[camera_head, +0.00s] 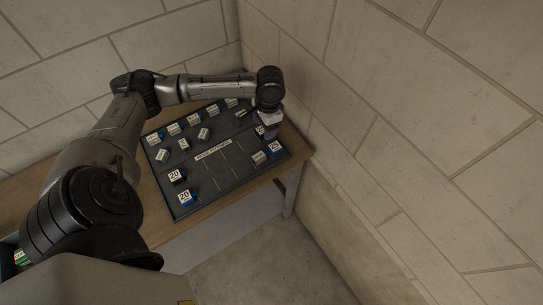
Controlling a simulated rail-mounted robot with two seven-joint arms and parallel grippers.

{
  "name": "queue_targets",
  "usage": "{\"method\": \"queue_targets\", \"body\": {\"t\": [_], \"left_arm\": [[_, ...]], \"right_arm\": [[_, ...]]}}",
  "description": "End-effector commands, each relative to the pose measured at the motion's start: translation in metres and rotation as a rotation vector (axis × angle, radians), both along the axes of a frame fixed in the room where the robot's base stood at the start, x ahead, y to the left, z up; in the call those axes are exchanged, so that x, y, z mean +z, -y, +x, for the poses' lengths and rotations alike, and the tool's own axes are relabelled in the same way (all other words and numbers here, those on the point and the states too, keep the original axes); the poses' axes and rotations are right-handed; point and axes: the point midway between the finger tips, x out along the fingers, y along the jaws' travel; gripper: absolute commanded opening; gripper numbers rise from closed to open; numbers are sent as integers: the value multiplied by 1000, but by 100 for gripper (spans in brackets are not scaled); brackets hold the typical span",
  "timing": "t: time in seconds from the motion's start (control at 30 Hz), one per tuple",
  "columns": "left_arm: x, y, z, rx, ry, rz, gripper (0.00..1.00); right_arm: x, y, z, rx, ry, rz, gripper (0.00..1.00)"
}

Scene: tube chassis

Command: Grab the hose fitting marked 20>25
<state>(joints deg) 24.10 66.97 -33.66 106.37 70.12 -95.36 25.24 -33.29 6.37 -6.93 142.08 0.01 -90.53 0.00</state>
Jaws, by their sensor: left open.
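Several small hose fittings with white labels lie on a dark board (222,184) on the table; most labels are too small to read, so I cannot tell which one is marked 20>25. My left gripper (266,133) is open and points down at the board's right side. A labelled fitting (259,130) shows right at its jaws, partly hidden; I cannot tell whether they touch. Another fitting (240,114) lies just left of the gripper, and a grey one (259,157) lies below it. My right gripper is out of view.
The wooden table (160,232) has a bare front edge. A tiled wall (400,120) stands close to the right of the table.

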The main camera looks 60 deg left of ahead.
Motion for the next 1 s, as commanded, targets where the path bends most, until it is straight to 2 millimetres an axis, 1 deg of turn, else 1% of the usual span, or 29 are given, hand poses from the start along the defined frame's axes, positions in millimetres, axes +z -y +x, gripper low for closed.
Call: {"method": "queue_targets", "body": {"t": [0.03,0.07,0.17,0.23,0.37,0.5,0.7,0.8,1.0], "left_arm": [[1,6,-4,46,-24,-27,62],[1,7,-5,73,-31,-31,62],[0,7,-6,135,-33,-19,62],[-5,7,-7,156,-34,-15,62],[-25,8,-10,168,-36,-13,62],[-49,9,-13,166,-35,-14,62],[-75,9,-17,165,-33,-14,62],[-81,9,-18,165,-32,-13,62],[-86,10,-18,164,-30,-13,62]], "right_arm": [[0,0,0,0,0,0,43],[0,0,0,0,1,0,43],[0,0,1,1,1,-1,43],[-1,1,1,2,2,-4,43],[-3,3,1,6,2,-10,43],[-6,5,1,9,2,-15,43],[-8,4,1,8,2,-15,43],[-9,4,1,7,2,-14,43],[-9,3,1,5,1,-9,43]]}}
